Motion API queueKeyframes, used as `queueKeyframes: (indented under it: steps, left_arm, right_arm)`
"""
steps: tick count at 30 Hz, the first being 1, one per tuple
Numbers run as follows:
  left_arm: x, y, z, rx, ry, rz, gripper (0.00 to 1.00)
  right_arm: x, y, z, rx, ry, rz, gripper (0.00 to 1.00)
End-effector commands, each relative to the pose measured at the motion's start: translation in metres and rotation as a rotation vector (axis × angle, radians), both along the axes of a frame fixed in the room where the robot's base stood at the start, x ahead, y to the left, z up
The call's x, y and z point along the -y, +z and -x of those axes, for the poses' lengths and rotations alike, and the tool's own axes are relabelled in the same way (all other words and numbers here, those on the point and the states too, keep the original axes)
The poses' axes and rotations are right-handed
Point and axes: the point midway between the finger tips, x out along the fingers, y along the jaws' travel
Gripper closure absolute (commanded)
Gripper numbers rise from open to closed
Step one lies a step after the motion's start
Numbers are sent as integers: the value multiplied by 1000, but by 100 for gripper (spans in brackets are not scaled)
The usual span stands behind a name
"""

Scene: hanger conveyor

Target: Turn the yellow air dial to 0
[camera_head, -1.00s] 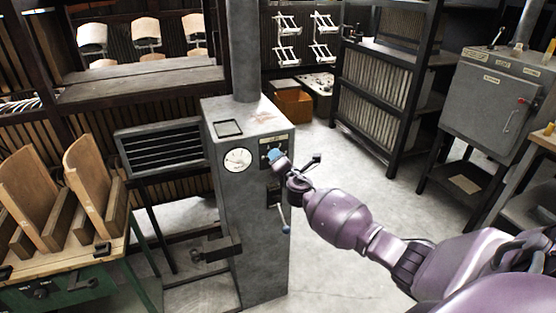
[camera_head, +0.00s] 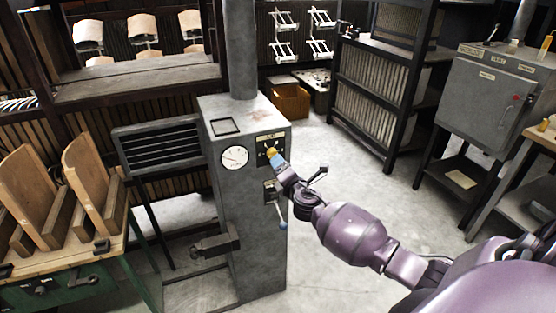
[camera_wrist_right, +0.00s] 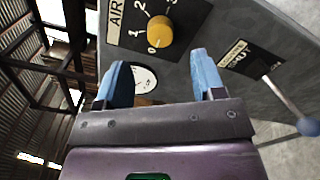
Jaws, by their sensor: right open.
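The yellow air dial (camera_head: 271,153) is on the front of the grey machine cabinet (camera_head: 262,220), right of a round white gauge (camera_head: 235,158). In the right wrist view the dial (camera_wrist_right: 160,31) is a round yellow knob on a dark plate marked AIR, with numbers around it. The 0 mark is at its lower left; I cannot clearly read where the knob points. My right gripper (camera_head: 277,162) is just in front of and below the dial. Its blue fingers (camera_wrist_right: 160,75) are apart and empty, and the dial shows beyond them, untouched. My left gripper is out of view.
Below the dial is a switch plate with a blue-knobbed lever (camera_head: 282,224), also in the right wrist view (camera_wrist_right: 307,126). A louvred panel (camera_head: 165,147) stands left of the cabinet. A green bench with wooden seat parts (camera_head: 95,180) is at left.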

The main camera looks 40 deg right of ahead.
Motion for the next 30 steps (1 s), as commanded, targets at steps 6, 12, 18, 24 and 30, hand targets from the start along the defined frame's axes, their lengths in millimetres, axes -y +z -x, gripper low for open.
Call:
queueKeyframes:
  steps: [6,12,18,24,30]
  left_arm:
    - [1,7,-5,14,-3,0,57]
    - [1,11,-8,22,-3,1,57]
    - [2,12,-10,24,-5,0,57]
    - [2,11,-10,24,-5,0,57]
    - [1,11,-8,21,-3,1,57]
  right_arm:
    - [-7,0,29,0,1,0,37]
    - [-9,0,39,0,0,0,37]
    - [-10,0,40,0,0,0,37]
    - [-10,0,40,0,0,0,37]
    - [-10,0,40,1,0,-5,37]
